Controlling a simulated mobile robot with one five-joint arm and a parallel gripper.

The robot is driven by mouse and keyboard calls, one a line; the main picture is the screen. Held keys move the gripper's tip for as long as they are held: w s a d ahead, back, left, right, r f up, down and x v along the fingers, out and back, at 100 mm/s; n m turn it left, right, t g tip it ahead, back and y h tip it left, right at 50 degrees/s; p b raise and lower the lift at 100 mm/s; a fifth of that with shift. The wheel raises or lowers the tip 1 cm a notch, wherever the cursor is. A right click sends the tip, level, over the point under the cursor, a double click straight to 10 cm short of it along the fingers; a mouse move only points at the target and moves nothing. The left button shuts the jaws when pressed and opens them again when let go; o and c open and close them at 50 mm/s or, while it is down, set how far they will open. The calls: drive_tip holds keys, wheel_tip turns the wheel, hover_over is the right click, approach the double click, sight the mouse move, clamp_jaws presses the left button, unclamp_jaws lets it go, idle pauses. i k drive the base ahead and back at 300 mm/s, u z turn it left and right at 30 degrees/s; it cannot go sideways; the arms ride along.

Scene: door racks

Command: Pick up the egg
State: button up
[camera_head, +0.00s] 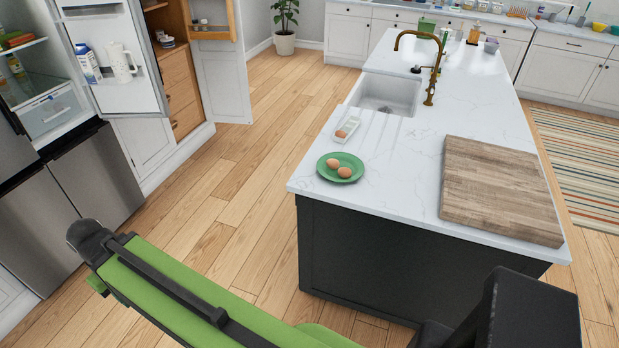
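Two brown eggs (339,166) lie side by side on a round green plate (325,174) near the left front corner of the island's white top. Another brownish, egg-like item (342,133) lies at a small white rectangular dish (352,124) just behind the plate. It is too small to tell exactly how it sits. My green and black arm crosses the lower left of the picture, apart from the eggs. The fingers of my gripper do not show.
The white island (395,190) has a sink with a brass faucet (433,75) and a thick wooden board (499,188) at right. An open fridge door (125,65) holds a carton and a white jug. Wood floor (220,190) lies clear between fridge and island.

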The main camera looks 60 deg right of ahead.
sight(343, 172)
drive_tip(key=z, duration=0.05)
drive_tip(key=i, duration=2.6)
drive_tip(key=z, duration=0.15)
drive_tip(key=k, duration=0.1)
drive_tip(key=z, duration=2.95)
drive_tip(key=i, duration=1)
drive_tip(key=z, duration=0.05)
